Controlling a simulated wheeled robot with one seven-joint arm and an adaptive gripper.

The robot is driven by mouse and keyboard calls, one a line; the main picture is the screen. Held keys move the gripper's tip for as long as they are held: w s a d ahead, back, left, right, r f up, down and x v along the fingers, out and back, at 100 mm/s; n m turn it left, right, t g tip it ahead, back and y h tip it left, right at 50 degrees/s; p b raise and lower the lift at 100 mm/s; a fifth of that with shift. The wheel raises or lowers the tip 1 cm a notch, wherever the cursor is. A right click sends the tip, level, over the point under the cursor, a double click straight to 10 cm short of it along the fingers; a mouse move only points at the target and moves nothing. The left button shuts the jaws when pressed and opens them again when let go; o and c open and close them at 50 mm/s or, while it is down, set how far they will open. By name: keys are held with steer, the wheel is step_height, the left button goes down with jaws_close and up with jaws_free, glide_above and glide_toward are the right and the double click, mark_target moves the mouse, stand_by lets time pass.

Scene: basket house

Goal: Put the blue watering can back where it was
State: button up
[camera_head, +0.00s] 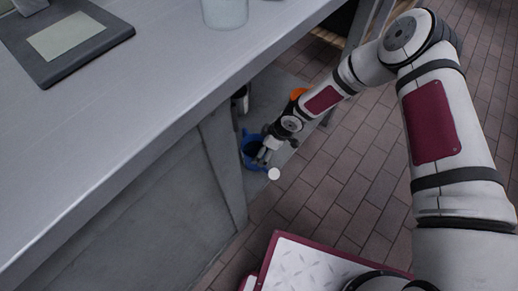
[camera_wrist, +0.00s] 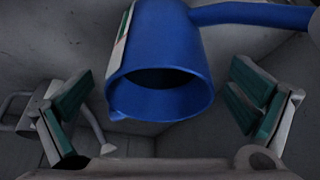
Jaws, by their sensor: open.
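The blue watering can (camera_head: 247,148) is on the low grey shelf under the worktop, partly hidden behind my gripper (camera_head: 264,156). In the wrist view the blue can (camera_wrist: 185,55) fills the upper middle, its round open rim facing the camera and a blue arm, spout or handle, reaching to the upper right. My gripper (camera_wrist: 165,105) is open, with one green-padded finger on each side of the can. Gaps show between the pads and the can, so the fingers do not close on it. A pale label edge shows on the can's left side.
The grey worktop (camera_head: 120,110) overhangs the shelf (camera_head: 259,183), with its panel and leg close left of my gripper. An orange object (camera_head: 298,93) is behind my forearm. A grey metal object (camera_wrist: 18,112) lies left in the wrist view. Brick floor (camera_head: 330,190) is open at right.

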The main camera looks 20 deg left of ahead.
steer(key=p+v, duration=0.2)
steer(key=v, duration=0.5)
steer(key=shift+r, duration=0.25)
steer(key=shift+d, duration=0.15)
